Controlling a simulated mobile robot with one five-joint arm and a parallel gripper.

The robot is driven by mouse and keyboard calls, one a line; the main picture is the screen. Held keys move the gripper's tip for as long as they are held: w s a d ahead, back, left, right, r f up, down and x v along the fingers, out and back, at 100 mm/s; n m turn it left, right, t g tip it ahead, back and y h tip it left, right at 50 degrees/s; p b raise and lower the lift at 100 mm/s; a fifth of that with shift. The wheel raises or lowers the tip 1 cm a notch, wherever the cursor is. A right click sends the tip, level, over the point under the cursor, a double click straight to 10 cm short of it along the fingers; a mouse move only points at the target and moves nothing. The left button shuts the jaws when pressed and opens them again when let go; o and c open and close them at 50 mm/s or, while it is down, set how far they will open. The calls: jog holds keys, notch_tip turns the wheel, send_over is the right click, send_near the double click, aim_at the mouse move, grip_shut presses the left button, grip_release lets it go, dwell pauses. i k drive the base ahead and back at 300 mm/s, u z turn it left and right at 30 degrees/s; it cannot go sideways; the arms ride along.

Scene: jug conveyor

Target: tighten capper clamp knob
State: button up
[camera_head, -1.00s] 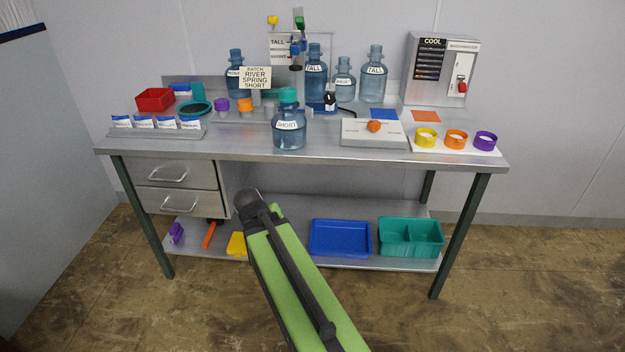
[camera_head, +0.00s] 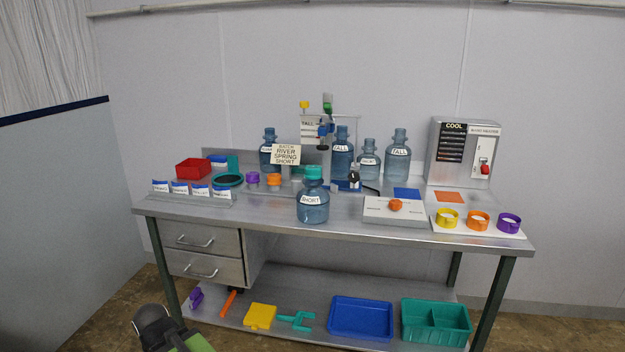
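A stand (camera_head: 345,128) with a clear panel, a TALL sign and a column rises at the back middle of the bench. The column carries a green part (camera_head: 327,104) on top and a blue part (camera_head: 325,130) lower down. A small black knob-like part (camera_head: 354,178) is at its foot, partly among the jugs; I cannot tell which part is the clamp knob. A blue SHORT jug (camera_head: 313,207) with a teal cap stands in front. My arm's dark joint (camera_head: 155,328) shows at the bottom left, far from the stand; no gripper fingers show.
Blue jugs (camera_head: 342,160) crowd the stand. A red bin (camera_head: 193,169) is at the left. Trays (camera_head: 361,318) lie on the lower shelf.

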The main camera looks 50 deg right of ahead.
aim_at(354, 177)
jog(key=z, duration=0.65)
jog(key=k, duration=0.1)
jog(key=u, duration=2.65)
jog(key=k, duration=1.35)
jog(key=z, duration=2.4)
jog(key=i, duration=0.4)
jog(key=u, duration=0.45)
